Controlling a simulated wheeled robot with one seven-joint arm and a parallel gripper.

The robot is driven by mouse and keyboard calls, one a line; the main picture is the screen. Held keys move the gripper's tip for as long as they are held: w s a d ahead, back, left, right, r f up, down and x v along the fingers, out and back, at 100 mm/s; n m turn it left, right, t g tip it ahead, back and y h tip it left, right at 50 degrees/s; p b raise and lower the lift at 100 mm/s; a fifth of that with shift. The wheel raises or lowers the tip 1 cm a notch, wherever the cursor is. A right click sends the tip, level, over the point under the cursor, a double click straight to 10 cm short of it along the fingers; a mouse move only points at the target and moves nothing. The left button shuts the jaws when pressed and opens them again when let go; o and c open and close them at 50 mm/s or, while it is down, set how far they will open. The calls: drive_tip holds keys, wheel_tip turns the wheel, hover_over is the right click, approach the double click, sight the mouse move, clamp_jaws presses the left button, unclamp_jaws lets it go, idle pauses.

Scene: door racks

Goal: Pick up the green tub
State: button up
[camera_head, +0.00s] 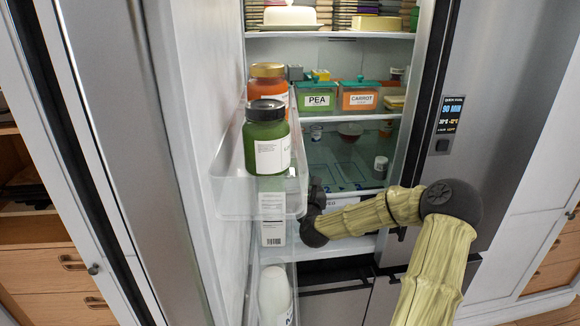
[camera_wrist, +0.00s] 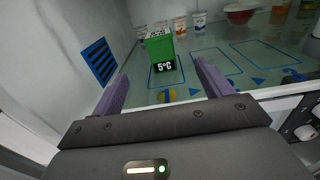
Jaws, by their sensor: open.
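A green tub labelled PEA (camera_head: 318,98) with a teal lid stands on the middle fridge shelf in the head view, left of an orange CARROT tub (camera_head: 360,98). In the wrist view, a green block marked 5°C (camera_wrist: 159,45) stands on a glass shelf, between and beyond my fingers. I cannot tell whether it is a tub. My gripper (camera_wrist: 160,74) is open and empty, with its two purple fingers apart. In the head view it is low at the fridge opening, below the PEA tub's shelf and partly hidden by the door bin.
The open door's clear bin (camera_head: 230,190) holds a green jar (camera_head: 266,140) and an orange jar (camera_head: 268,82), close left of my arm. Small cups (camera_wrist: 179,25) and a red bowl (camera_wrist: 240,12) stand farther back. Blue outlines mark mostly bare glass.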

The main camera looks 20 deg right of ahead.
drive_tip(key=p+x, duration=0.3)
drive_tip(key=x, duration=0.7)
drive_tip(key=shift+w+r, duration=0.1)
drive_tip(key=shift+w, duration=0.05)
drive_tip(key=shift+w+d, duration=0.15)
drive_tip(key=shift+w, duration=0.45)
drive_tip(key=shift+f+p+x, duration=0.2)
drive_tip(key=shift+p+x, duration=0.55)
drive_tip(key=shift+x, duration=0.6)
drive_tip(key=shift+f+p+x, duration=0.2)
drive_tip(key=shift+p+x, duration=0.5)
drive_tip(key=shift+x, duration=0.6)
drive_tip(key=c, duration=1.4)
drive_tip(key=shift+o, duration=0.2)
drive_tip(key=shift+r, duration=0.1)
